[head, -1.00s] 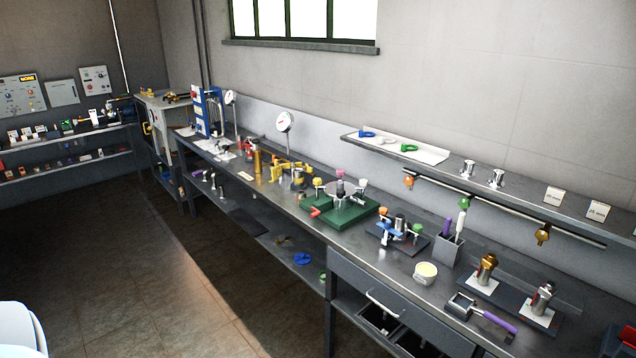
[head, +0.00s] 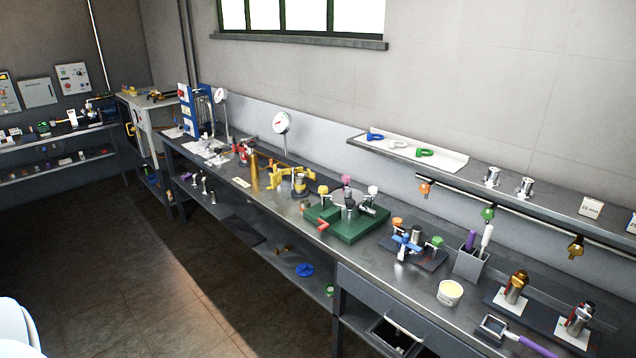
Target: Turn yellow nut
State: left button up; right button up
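On the long workbench (head: 290,222), a green fixture (head: 347,225) stands near the middle of the view. It carries a grey round part with several coloured knobs or nuts around it: a yellow one (head: 324,190) on the left, a pink one (head: 346,180) at the back and a white one (head: 373,190) on the right. The yellow one appears to be the yellow nut, but it is small and its shape is unclear. Neither of my grippers is in view. A white rounded part, which may be mine, shows at the bottom left corner.
A yellow clamp-like fixture (head: 283,176) and a dial gauge (head: 280,122) stand left of the green fixture. The floor (head: 150,270) before the bench is clear.

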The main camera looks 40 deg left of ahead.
aim_at(323, 189)
jog(key=i+j, duration=0.1)
jog(key=j, duration=0.45)
jog(key=i+j, duration=0.15)
jog(key=j, duration=0.4)
jog(key=i+j+z, duration=0.1)
jog(key=j, duration=0.4)
jog(key=i+j, duration=0.15)
jog(key=j, duration=0.4)
jog(key=i+j+z, duration=0.1)
jog(key=j, duration=1)
jog(key=i, duration=0.1)
